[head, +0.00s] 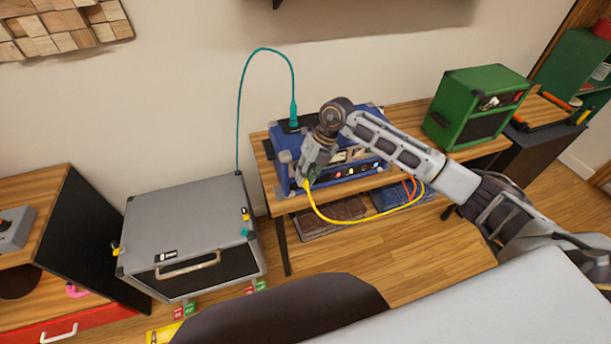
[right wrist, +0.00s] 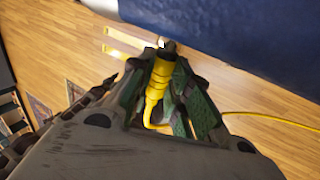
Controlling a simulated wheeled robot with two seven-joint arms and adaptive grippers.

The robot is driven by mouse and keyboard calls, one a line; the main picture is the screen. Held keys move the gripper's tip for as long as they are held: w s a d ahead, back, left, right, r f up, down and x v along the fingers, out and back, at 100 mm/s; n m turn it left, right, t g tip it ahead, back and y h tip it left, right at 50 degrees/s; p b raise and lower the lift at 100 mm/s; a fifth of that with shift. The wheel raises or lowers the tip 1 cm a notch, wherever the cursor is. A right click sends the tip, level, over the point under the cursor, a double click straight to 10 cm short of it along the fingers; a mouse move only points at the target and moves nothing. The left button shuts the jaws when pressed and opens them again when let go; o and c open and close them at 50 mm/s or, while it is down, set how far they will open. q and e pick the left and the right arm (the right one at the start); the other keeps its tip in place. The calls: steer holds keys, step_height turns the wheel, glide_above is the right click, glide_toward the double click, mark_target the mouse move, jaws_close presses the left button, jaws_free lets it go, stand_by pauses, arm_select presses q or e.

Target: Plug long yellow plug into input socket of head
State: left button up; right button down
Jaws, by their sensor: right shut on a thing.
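The blue amp head (head: 360,173) stands on a wooden desk, its front panel with knobs and lights partly hidden by my right arm. My right gripper (head: 306,180) is at the left end of that front. It is shut on the long yellow plug (right wrist: 160,80), seen in the right wrist view with its metal tip pointing away from the gripper, close to the blue casing (right wrist: 240,35). A yellow cable (head: 345,221) hangs from the plug and loops to the right. I cannot tell whether the tip touches the head, and the input socket is hidden. My left gripper is out of view.
A green amp (head: 478,105) stands on the desk at right. Pedalboards (head: 335,213) lie on the lower shelf.

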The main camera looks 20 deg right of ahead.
steer(key=c, duration=1.3)
jaws_free()
steer(key=shift+o, duration=0.2)
steer(key=v, duration=1.2)
